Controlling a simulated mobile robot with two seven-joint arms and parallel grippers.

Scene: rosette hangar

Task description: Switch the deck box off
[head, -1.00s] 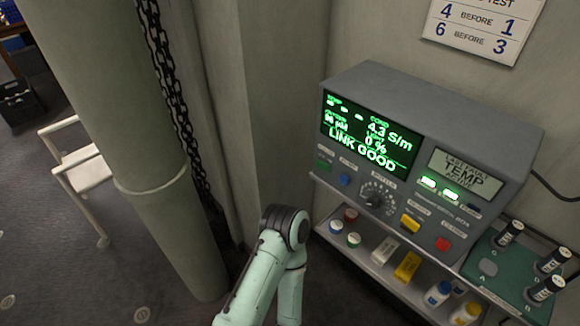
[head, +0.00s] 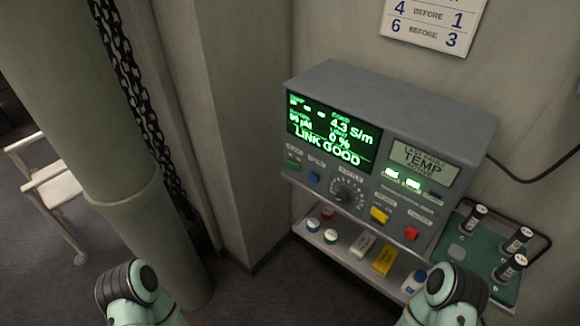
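The deck box (head: 440,118) is a grey instrument case on a wall shelf, right of centre in the head view. Its green screen (head: 333,134) is lit and reads "LINK GOOD", with 4.3 S/m and 0 %. A smaller display (head: 421,163) reads "TEMP". Its front carries a green button (head: 293,163), a blue button (head: 314,177), a dial (head: 346,192), a yellow switch (head: 379,215), a red button (head: 411,233) and two lit green indicators. Parts of both my arms show at the bottom edge, apart from the box. Neither gripper is in view.
A lower shelf (head: 343,247) holds small capped jars, a white block, a yellow block (head: 385,260) and a bottle. A green tray (head: 496,290) with black cylinders stands at the right. A thick column (head: 90,120), hanging chain (head: 135,90) and white chair (head: 52,190) are on the left.

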